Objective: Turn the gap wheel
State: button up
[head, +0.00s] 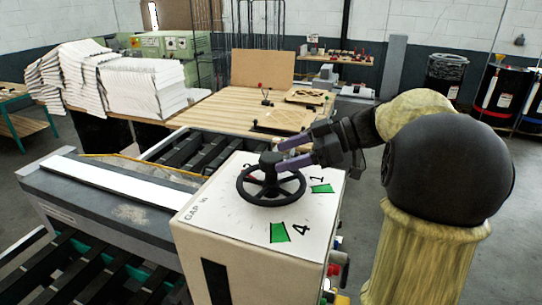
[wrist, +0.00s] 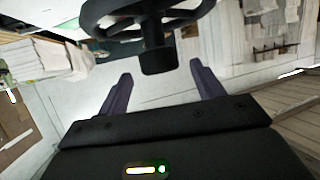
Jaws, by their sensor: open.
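The gap wheel (head: 300,187) is a black spoked handwheel lying flat on top of a pale box (head: 215,205) marked "GAP". A dark upright knob (head: 270,159) stands up from the wheel. My gripper (head: 279,155) reaches in from the right, its two purple fingers open and level with the knob. In the wrist view, the wheel (wrist: 108,28) is at the top and the knob (wrist: 157,60) shows between the spread fingertips, with gaps on both sides. Whether the fingers reach past the knob is hard to tell.
Numbers and green patches (head: 279,232) mark the box top around the wheel. A machine bed with dark slats (head: 85,270) lies at left. Behind are a wooden table (head: 215,115) and stacks of white pleated filters (head: 140,85). Dark bins (head: 500,95) stand at the far right.

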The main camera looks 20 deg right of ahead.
aim_at(279, 157)
jog(key=x, duration=0.4)
jog(key=shift+w+a+p, duration=0.1)
jog(key=shift+p, duration=0.25)
jog(key=c, duration=1.4)
jog(key=shift+o, duration=0.2)
